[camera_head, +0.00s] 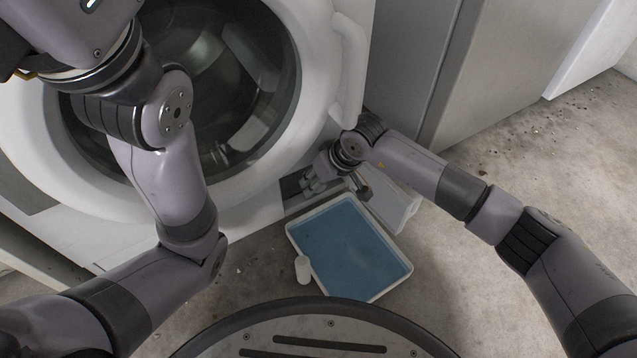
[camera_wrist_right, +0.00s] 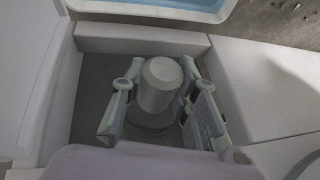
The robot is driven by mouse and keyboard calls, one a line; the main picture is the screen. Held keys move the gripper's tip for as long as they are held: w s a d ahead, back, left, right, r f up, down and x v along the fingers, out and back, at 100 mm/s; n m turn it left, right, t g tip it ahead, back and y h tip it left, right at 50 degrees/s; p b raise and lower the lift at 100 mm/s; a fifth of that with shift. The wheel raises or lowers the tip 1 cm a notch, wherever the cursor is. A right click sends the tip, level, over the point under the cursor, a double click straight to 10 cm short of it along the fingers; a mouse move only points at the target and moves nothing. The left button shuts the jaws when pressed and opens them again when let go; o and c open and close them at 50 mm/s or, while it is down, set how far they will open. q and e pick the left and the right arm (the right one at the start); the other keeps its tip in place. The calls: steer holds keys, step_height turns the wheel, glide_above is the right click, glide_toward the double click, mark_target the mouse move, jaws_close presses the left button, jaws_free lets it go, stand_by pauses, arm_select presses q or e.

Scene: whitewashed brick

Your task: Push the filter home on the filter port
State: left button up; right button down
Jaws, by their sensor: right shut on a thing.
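The filter (camera_wrist_right: 158,85) shows in the right wrist view as a grey cylinder on a wider round base. My right gripper (camera_wrist_right: 160,104) is shut on it, one finger on each side. The filter port (camera_head: 291,187) is a dark recess low on the front of the white washing machine (camera_head: 235,218). In the head view my right gripper (camera_head: 313,186) is at this recess, and the filter is mostly hidden there. How deep the filter sits cannot be told. My left arm rises at the left, and its fingers are outside the picture.
A white-rimmed tray with a blue inside (camera_head: 350,250) lies on the floor below the port. A small white cylinder (camera_head: 303,268) stands by its left edge. A pale panel (camera_head: 399,207) is right of the tray. Grey cabinets (camera_head: 500,70) stand right; the floor at right is open.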

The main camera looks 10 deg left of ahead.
steer(key=shift+w+a, duration=0.4)
steer(key=shift+w, duration=0.15)
steer(key=c, duration=1.2)
jaws_free()
steer(key=shift+s+d, duration=0.1)
